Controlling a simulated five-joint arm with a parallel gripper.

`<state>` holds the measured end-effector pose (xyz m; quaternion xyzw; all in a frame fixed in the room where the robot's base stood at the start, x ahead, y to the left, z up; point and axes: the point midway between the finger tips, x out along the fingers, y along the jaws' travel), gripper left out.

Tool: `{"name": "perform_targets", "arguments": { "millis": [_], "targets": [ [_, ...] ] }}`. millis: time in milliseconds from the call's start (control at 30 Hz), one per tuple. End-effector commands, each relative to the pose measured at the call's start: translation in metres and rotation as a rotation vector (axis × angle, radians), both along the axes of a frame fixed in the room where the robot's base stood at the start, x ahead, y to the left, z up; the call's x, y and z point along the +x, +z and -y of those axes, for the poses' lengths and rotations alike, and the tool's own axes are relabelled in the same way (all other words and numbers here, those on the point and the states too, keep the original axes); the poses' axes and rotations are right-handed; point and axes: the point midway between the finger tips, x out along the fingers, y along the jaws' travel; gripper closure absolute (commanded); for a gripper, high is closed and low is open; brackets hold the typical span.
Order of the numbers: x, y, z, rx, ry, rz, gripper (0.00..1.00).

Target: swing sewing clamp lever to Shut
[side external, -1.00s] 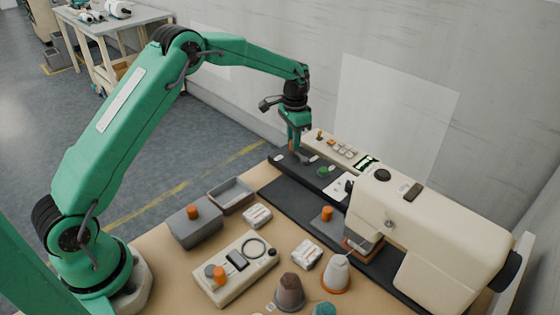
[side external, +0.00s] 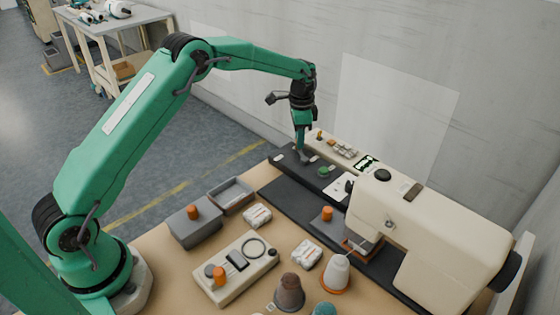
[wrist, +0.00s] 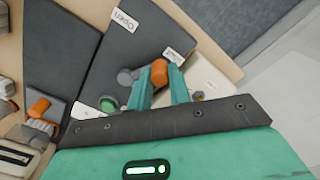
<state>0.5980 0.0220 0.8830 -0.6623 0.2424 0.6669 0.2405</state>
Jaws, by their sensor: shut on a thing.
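The clamp lever has an orange grip (wrist: 160,73) and a grey pivot (wrist: 126,77) on the dark plate (wrist: 128,50). My gripper (wrist: 162,84) is shut on the orange grip, with one teal finger on each side. The Open label (wrist: 123,20) lies well away from the grip. A second small label (wrist: 173,54), too small to read surely, lies close beside the grip, partly hidden. In the side view my gripper (side external: 303,157) is low over the plate, close to a small white label (side external: 314,158), and hides most of the lever.
A green button (side external: 323,170) sits on the plate to the right of my gripper. A cream sewing machine (side external: 430,215) stands farther right. A cream strip with small parts (side external: 340,148) runs behind the plate. Grey bins (side external: 231,194) and thread cones (side external: 336,272) stand in front.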

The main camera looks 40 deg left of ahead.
Motion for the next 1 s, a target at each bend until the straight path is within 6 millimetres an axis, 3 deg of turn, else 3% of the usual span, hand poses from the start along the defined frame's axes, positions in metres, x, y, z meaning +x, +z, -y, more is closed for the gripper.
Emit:
{"name": "perform_targets", "arguments": {
  "millis": [33, 67, 167, 633, 1000],
  "targets": [
    [0.002, 0.003, 0.0, 0.0, 0.0, 0.011, 1.0],
    [0.002, 0.003, 0.0, 0.0, 0.0, 0.011, 0.77],
    [0.002, 0.002, 0.0, 0.0, 0.0, 0.009, 0.58],
    [0.002, 0.008, 0.0, 0.0, 0.001, 0.006, 0.58],
    [0.002, 0.051, 0.0, 0.001, 0.001, 0.008, 0.58]
  ]
}}
